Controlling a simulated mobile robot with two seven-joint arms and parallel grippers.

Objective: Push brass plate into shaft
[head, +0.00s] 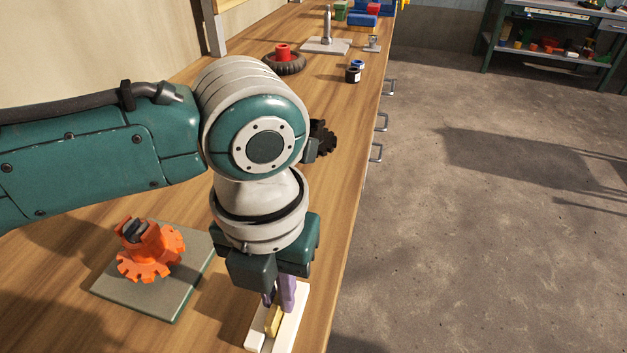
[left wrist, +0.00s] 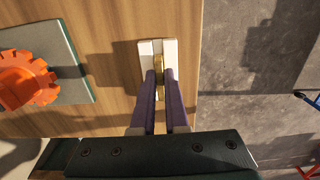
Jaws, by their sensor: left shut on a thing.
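The brass plate (head: 273,322) is a small gold-coloured piece in the slot of a white block (head: 256,336) near the table's front edge. My left gripper (head: 280,296) points down over the white block. In the left wrist view its two purple fingers (left wrist: 160,82) are closed on the brass plate (left wrist: 159,62), which still sits between the sides of the white block (left wrist: 146,48). An orange toothed part (head: 147,252) with an upright barrel and dark pieces on top stands on a grey-green base plate (head: 180,302); I cannot tell which part is the shaft. My right gripper is out of view.
Further along the wooden table (head: 330,180) are a black wheel with a red hub (head: 283,60), a dark jar (head: 353,74), a metal stand (head: 326,44) and coloured bins (head: 362,18). A dark gear (head: 324,138) is partly hidden behind my arm.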

